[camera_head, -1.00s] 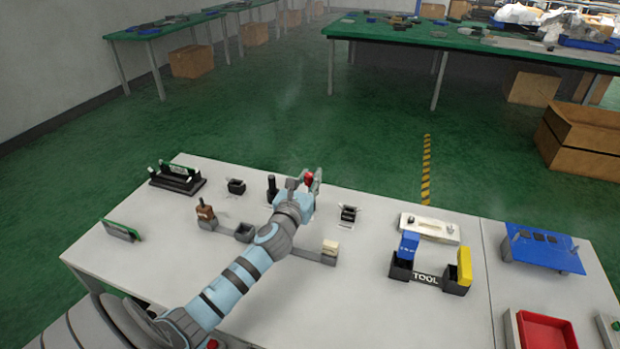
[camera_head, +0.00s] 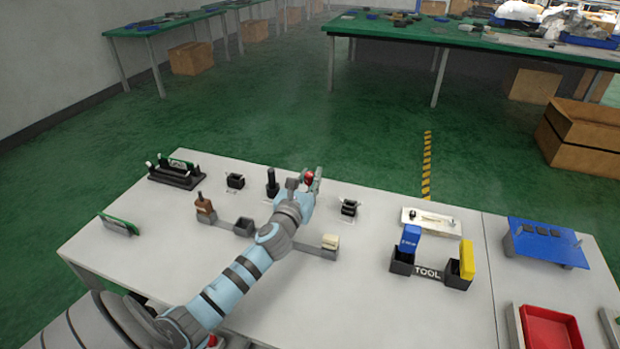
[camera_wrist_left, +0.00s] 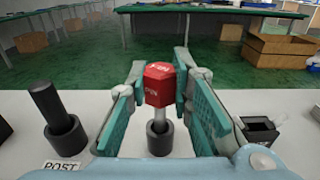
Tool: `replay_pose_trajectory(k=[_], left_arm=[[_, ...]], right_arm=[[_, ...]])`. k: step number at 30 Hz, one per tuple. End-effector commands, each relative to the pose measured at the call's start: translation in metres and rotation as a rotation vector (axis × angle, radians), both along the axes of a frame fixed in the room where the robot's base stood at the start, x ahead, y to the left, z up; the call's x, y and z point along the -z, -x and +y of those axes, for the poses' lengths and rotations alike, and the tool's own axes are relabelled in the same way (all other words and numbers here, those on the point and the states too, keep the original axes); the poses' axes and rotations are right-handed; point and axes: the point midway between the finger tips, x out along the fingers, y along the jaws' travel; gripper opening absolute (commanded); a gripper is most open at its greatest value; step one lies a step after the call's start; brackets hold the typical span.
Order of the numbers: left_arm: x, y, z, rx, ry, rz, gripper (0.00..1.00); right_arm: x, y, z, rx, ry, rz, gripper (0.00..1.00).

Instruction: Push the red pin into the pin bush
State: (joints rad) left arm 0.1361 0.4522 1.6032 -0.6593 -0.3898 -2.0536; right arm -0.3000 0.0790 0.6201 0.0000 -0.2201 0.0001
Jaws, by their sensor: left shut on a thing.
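The red pin has a red block-like head with white lettering and a pale shaft; in the left wrist view its head (camera_wrist_left: 159,84) sits between my fingers. My left gripper (camera_wrist_left: 160,88) is shut on the red head. The shaft points down to a dark round bush (camera_wrist_left: 159,138), and its lower end meets the bush opening; how deep it sits cannot be told. In the head view the red head (camera_head: 309,177) shows at my left gripper (camera_head: 308,180), and the bush is hidden behind the arm. My right gripper is not in view.
A black post in a round base (camera_wrist_left: 60,120) stands left of the bush, labelled POST. A small black holder (camera_wrist_left: 262,130) stands to the right. The TOOL rack (camera_head: 428,273) and a red tray (camera_head: 550,328) are farther right on the white table.

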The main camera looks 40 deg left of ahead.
Motion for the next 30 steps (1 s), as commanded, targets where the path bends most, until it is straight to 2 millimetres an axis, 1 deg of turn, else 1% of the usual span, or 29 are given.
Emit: replay_pose_trajectory(k=[28, 29, 30], left_arm=[[0.025, 0.0, 0.0, 0.0, 0.0, 0.001, 0.0], [0.024, 0.0, 0.0, 0.0, 0.0, 0.001, 0.25], [0.024, 0.0, 0.0, 0.0, 0.001, 0.001, 0.31]], right_arm=[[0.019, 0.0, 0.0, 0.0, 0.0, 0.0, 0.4], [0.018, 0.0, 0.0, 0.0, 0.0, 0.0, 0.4], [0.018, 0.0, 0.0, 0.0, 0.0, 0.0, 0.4]])
